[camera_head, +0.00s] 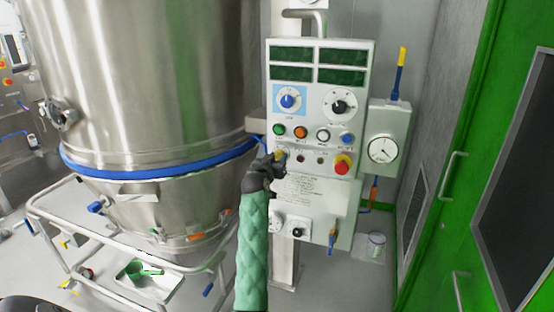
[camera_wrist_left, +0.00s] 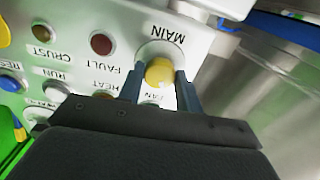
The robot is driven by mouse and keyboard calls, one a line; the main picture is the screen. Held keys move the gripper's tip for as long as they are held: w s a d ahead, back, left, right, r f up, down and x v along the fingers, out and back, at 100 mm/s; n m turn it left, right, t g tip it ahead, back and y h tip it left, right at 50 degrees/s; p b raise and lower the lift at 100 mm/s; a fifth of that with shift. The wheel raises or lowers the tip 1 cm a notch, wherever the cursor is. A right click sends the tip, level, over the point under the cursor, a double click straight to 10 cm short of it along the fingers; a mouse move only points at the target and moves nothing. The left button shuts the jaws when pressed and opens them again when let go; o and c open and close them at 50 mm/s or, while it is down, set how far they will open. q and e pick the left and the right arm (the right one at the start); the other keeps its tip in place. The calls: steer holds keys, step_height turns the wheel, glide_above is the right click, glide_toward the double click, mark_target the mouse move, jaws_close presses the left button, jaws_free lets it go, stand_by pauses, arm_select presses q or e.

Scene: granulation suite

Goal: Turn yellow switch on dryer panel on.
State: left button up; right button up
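The dryer panel (camera_head: 350,70) is a pale control box in the middle of the head view. Its yellow switch (camera_wrist_left: 159,72) shows in the left wrist view under the label MAIN, which appears upside down there. In the head view the switch is mostly hidden by my left gripper (camera_head: 276,158), at the panel's lower left. In the left wrist view the two fingers of my left gripper (camera_wrist_left: 160,88) stand on either side of the yellow switch, with narrow gaps, so it looks open around the knob. My right gripper is not in view.
Several buttons sit above the switch, including a green button (camera_head: 279,130). A red emergency knob (camera_head: 343,164) is at the lower right. A steel dryer vessel (camera_head: 150,70) stands close on the left. A gauge box (camera_head: 384,148) and green door (camera_head: 440,170) are right.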

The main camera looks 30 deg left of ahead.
arm_select(q)
steer(key=c, duration=0.4)
